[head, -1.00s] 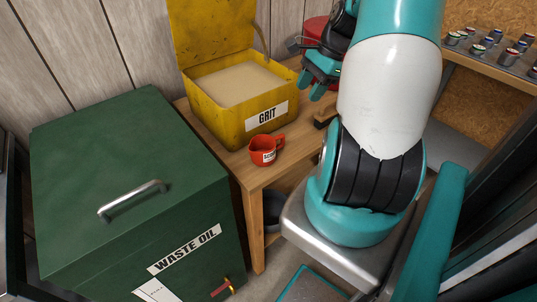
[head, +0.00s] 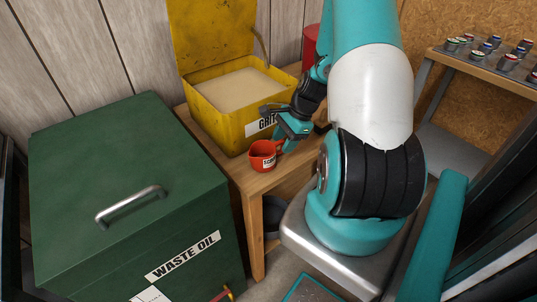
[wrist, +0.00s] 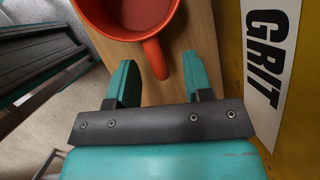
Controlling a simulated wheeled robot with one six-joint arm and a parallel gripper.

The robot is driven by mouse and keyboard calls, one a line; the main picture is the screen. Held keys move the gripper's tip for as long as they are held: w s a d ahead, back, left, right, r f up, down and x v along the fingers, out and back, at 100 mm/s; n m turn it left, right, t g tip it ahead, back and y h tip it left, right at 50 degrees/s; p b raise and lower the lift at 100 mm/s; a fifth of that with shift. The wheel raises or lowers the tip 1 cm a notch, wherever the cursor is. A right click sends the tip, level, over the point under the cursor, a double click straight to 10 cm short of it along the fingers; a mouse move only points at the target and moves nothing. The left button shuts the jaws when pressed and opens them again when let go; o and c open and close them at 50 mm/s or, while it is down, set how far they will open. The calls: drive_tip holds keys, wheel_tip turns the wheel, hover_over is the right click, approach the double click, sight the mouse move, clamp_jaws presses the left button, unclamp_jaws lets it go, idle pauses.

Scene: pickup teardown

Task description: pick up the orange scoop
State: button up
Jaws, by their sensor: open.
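The orange scoop (head: 263,156) is a small cup-shaped vessel with a label on its side. It stands upright on the wooden bench (head: 243,172), in front of the yellow grit box (head: 221,118). In the wrist view the scoop (wrist: 128,12) is at the top, its handle pointing down between the two teal fingers. My gripper (wrist: 160,75) is open, with the handle's end between its fingertips and no clear contact. In the head view my gripper (head: 283,138) is at the scoop's right side, partly hiding the handle.
The yellow box has its lid up and holds pale grit (head: 232,90). A green waste oil bin (head: 125,180) stands left of the bench. A red container (head: 310,40) is behind my arm. A shelf with several small jars (head: 490,58) is at the right.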

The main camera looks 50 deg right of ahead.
drive_tip(key=shift+w+a+f, duration=0.1)
drive_tip(key=shift+a+f, duration=0.05)
drive_tip(key=shift+f, duration=0.25)
drive_tip(key=shift+c, duration=0.2)
clamp_jaws()
drive_tip(key=shift+r, duration=0.1)
